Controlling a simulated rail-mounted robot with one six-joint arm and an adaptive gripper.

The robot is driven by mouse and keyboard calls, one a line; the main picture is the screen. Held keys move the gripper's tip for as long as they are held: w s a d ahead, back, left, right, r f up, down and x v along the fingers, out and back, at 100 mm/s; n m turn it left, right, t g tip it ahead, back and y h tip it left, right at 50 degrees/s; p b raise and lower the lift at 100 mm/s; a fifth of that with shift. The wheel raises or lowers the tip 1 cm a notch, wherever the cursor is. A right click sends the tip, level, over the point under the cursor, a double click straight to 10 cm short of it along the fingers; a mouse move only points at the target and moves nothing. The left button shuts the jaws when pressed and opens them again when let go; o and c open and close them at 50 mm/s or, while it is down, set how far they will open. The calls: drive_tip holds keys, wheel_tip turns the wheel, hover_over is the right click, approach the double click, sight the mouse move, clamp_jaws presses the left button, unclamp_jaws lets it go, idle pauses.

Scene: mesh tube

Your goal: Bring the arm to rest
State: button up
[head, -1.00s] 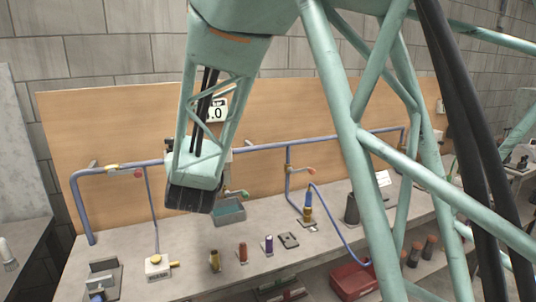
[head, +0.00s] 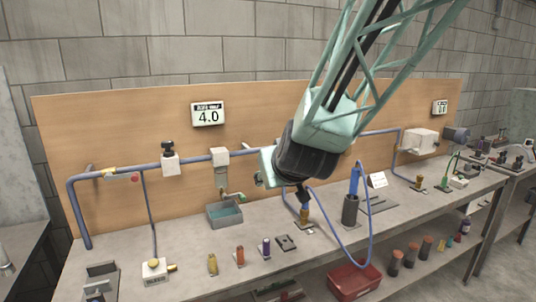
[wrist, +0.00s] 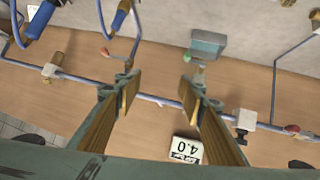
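My gripper (wrist: 158,92) shows in the wrist view with its two brown-padded fingers spread apart and nothing between them. Bench, pipe and board show beyond the gap. In the head view my arm comes down from the upper right, bent at a dark wrist joint. The gripper end is in front of the wooden board (head: 120,125), above the bench, near a brass fitting (head: 304,212). It partly hides the blue pipe. The fingertips are hard to make out there.
A blue-handled tool (head: 353,184) stands in a dark holder (head: 350,211) with a looping blue hose. A teal tray (head: 225,216), small coloured cylinders and a valve block (head: 155,268) stand on the bench (head: 190,290). A 4.0 display (head: 208,114) hangs on the board. A red box (head: 355,278) sits lower.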

drive_tip(key=s+d+m+g, duration=0.1)
drive_tip(key=s+d, duration=0.5)
drive_tip(key=s, duration=0.9)
drive_tip(key=s+d+m+g+h+b, duration=0.1)
drive_tip(key=s+d+g, duration=0.2)
drive_tip(key=s, duration=1.3)
drive_tip(key=s+d+m+g, duration=0.1)
drive_tip(key=s+d+g, duration=0.2)
drive_tip(key=s+d, duration=0.7)
drive_tip(key=s, duration=0.5)
drive_tip(key=shift+s+m+h, duration=0.25)
drive_tip(key=shift+m+h, duration=0.15)
idle(0.8)
